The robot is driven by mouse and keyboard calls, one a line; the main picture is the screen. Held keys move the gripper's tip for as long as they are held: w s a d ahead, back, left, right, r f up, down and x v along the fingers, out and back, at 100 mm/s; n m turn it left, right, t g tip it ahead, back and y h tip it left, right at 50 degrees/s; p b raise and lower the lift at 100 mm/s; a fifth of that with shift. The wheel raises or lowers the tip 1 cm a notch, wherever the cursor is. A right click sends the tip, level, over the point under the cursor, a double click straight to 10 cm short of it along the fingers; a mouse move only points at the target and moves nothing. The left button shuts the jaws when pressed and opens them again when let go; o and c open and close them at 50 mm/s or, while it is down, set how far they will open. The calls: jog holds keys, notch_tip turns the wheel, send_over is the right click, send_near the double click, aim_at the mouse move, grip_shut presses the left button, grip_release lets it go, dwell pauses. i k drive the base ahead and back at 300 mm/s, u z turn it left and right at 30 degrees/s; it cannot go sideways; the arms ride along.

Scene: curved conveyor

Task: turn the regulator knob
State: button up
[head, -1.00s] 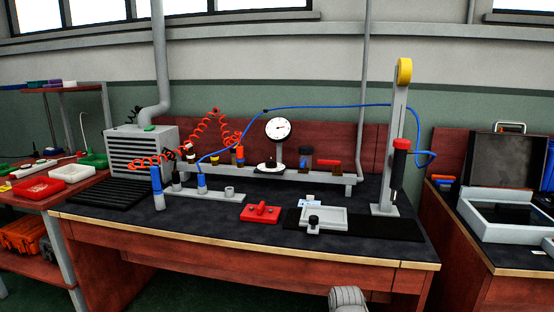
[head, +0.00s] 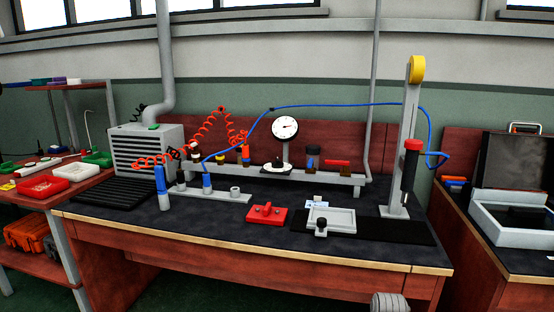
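On the grey rail at the back of the bench stands a round white pressure gauge (head: 285,127) with a red needle. Right of it is a small unit with a dark cap (head: 312,150) and a bluish lower part, which looks like the regulator and its knob; it is too small to be sure. A red lever or handle (head: 337,162) lies just right of it. Nothing touches the dark cap. My gripper is not recognisable in view; only a grey ribbed piece, probably of my arm, shows at the bottom edge, well in front of the bench.
A red block (head: 267,215) and a grey tray (head: 331,220) lie on the dark bench top in front of the rail. A tall grey post (head: 408,130) with a yellow top stands at right. A blue hose (head: 345,104) arches above the rail. Coiled red hoses hang at left.

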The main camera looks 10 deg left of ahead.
aim_at(277, 164)
jog(key=k, duration=0.9)
jog(key=u, duration=0.5)
jog(key=i, duration=1.2)
jog(key=z, duration=0.05)
